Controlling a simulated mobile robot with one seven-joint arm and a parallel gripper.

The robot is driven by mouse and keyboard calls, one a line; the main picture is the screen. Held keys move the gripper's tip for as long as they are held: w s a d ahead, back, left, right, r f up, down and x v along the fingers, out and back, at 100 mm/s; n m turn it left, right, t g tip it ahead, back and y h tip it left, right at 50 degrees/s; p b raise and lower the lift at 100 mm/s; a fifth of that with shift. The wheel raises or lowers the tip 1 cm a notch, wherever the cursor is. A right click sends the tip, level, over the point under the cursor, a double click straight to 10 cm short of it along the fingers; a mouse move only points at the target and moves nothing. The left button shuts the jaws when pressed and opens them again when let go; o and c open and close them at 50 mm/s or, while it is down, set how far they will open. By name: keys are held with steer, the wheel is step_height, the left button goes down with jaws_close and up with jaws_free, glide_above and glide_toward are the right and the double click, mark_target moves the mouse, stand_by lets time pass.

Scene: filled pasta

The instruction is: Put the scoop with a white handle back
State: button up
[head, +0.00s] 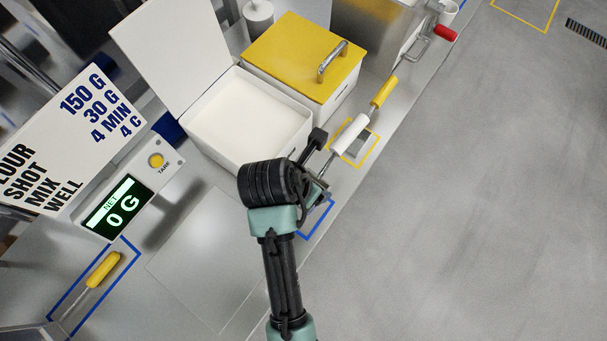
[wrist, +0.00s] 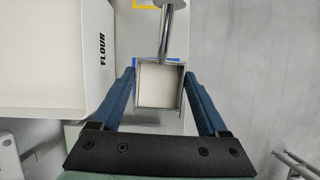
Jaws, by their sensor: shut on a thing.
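The scoop with a white handle (head: 350,134) shows in the head view, its handle pointing up and right, away from my gripper. Its metal shaft runs down to my gripper (head: 318,192). In the wrist view, the scoop's square metal pan (wrist: 160,84) sits between the two blue fingers of my gripper (wrist: 163,98), which is shut on it. The shaft leads up out of that view. A blue outline (head: 329,212) on the counter lies under and beside my gripper. The pan is mostly hidden in the head view.
An open white flour bin (head: 296,152) stands left of the scoop. A yellow-handled scoop (head: 384,91) lies by a yellow outline (head: 374,153), beside the yellow-lidded bin (head: 297,57). A scale (head: 118,207) reads 0 G. Another yellow-handled tool (head: 104,269) lies far left. The counter edge is close on the right.

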steer(key=shift+n, duration=0.5)
steer(key=f, duration=0.4)
steer(key=shift+s+a+f, duration=0.25)
steer(key=shift+a+f, duration=0.15)
steer(key=shift+w+f+p, duration=0.1)
steer(key=shift+f+p, duration=0.2)
steer(key=shift+f, duration=2.3)
steer(key=shift+f, duration=0.15)
steer(key=o, duration=1.3)
steer(key=shift+c, duration=0.2)
